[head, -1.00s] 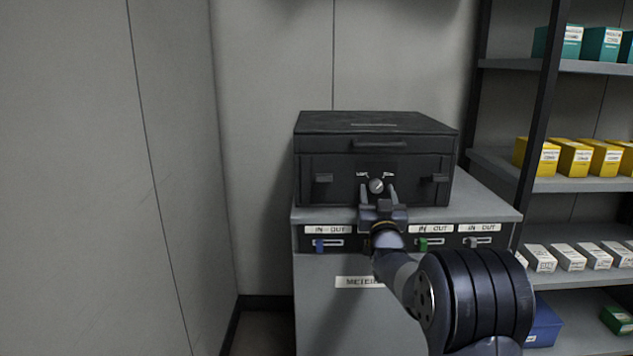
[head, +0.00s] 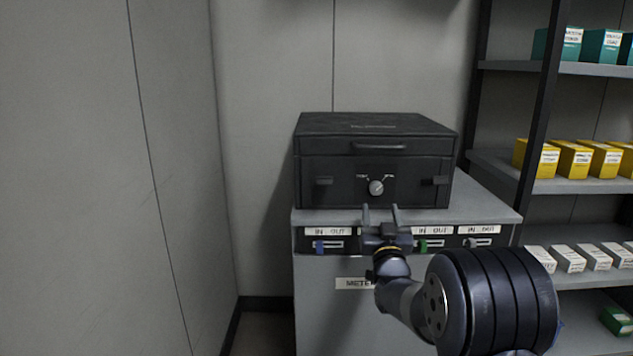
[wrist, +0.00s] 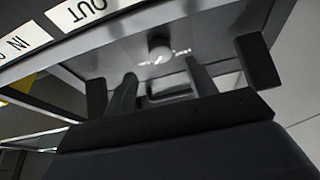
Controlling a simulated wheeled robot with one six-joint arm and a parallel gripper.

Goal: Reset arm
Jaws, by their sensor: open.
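My gripper (head: 381,212) is open and empty in front of the grey cabinet's top edge, just below the black case. Its two fingers also show in the wrist view (wrist: 160,88). The black case (head: 330,160) sits shut on the cabinet, with a handle on its lid and a latch at each side. A silver knob (head: 376,187) is on the case front, above my fingertips and apart from them. The knob also shows in the wrist view (wrist: 159,50), beyond the fingers.
The grey cabinet (head: 318,300) has a row of IN/OUT sliders, including a blue one (head: 319,246) and a green one (head: 424,245). A shelf rack (head: 560,184) with yellow, teal and white boxes stands on the right. Bare walls are at left and behind.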

